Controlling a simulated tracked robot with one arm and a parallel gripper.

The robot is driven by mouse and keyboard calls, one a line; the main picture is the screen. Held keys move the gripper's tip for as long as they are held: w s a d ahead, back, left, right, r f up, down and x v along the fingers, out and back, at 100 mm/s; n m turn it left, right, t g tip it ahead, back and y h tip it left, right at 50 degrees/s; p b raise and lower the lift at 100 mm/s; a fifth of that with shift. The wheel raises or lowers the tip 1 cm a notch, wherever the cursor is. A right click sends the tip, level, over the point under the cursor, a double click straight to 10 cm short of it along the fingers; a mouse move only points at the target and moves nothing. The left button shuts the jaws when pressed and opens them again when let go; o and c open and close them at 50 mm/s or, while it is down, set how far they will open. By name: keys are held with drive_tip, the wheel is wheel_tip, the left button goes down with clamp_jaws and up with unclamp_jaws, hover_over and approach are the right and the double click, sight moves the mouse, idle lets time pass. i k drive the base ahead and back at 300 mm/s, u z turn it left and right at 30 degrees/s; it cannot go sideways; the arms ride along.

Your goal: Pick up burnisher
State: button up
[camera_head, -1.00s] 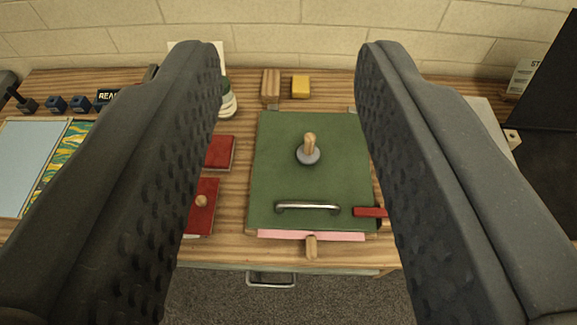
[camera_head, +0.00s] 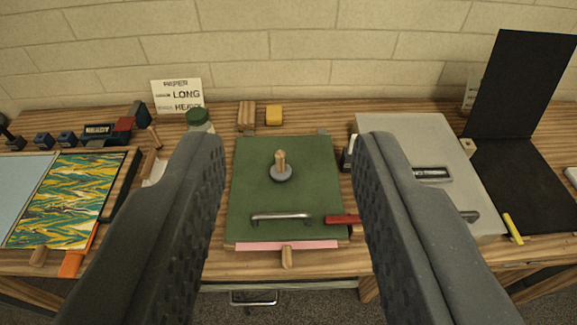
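A short wooden handle on a round grey base (camera_head: 281,168) stands upright on a green board (camera_head: 250,200); it may be the burnisher, but I cannot tell for sure. My gripper (camera_head: 292,145) is open, its two dark, studded fingers wide apart and nothing between them. In the picture, the handled piece shows between the fingertips, with the fingers clear of it.
The green board has a metal bar handle (camera_head: 282,217) and a red piece (camera_head: 342,219) at its front. The grey box (camera_head: 400,127) and a black panel (camera_head: 520,90) stand right. A marbled sheet (camera_head: 70,195) lies left. A green-capped jar (camera_head: 198,119) and yellow block (camera_head: 274,115) stand behind.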

sight(280, 171)
drive_tip(key=i, duration=0.9)
drive_tip(key=u, duration=0.05)
